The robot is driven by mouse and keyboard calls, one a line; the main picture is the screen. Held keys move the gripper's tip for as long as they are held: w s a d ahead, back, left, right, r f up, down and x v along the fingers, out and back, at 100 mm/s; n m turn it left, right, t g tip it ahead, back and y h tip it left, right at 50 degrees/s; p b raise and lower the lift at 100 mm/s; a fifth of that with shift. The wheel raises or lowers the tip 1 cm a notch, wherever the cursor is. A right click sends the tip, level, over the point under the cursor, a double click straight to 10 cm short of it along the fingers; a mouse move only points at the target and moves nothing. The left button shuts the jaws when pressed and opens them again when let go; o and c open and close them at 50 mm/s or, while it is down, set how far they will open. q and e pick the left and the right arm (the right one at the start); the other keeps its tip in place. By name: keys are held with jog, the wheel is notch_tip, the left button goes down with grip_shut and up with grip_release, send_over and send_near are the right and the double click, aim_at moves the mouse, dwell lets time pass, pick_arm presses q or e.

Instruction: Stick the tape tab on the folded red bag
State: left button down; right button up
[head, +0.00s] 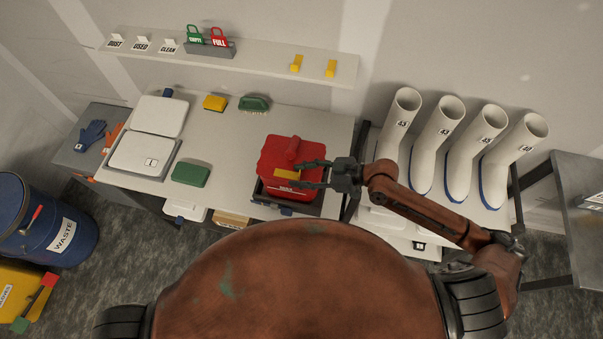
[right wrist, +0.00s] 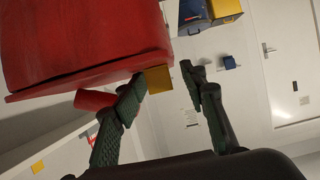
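The folded red bag (head: 275,150) sits on a dark tray (head: 315,209) on the bench, with a rolled red part on top. It fills the upper left of the right wrist view (right wrist: 80,45). A yellow tape tab (head: 286,174) lies against the bag's right front part. In the right wrist view the tab (right wrist: 159,79) is at the bag's edge, beside the left finger's tip. My right gripper (head: 309,174) is at the bag's right side. Its fingers (right wrist: 163,80) are apart, with a gap between the tab and the right finger. My left gripper is not in view.
More yellow tabs (head: 331,68) hang on the wall shelf (head: 270,58). A green block (head: 190,174) and a scale (head: 143,155) are to the left. The bench between block and bag is clear.

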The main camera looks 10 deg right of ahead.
jog(key=v, duration=1.2)
